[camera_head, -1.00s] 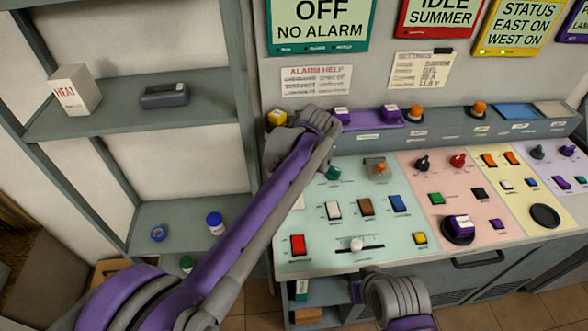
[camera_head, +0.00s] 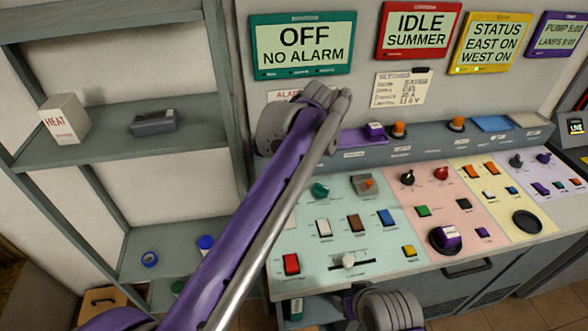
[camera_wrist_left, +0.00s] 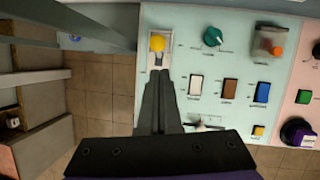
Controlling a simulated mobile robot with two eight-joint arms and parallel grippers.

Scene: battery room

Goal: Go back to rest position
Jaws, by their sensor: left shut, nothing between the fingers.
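My left arm crosses the head view from lower left, and its wrist end stands in front of the console's back ledge. Its fingers are hidden in that view. In the left wrist view my left gripper (camera_wrist_left: 160,80) is shut and empty, its tips just below a yellow knob (camera_wrist_left: 157,43) on a pale plate. Whether they touch the plate cannot be told. The console (camera_head: 335,278) lies below and right of the arm. Part of my right arm shows at the bottom of the head view; its gripper is outside the frame.
Grey shelves (camera_head: 85,155) stand at left, with a HEAT box (camera_head: 64,120) and a grey device (camera_head: 153,122). Wall displays, including OFF NO ALARM (camera_head: 302,45), hang above. A red switch (camera_head: 291,264) and a slider (camera_head: 348,261) are near the console's front edge.

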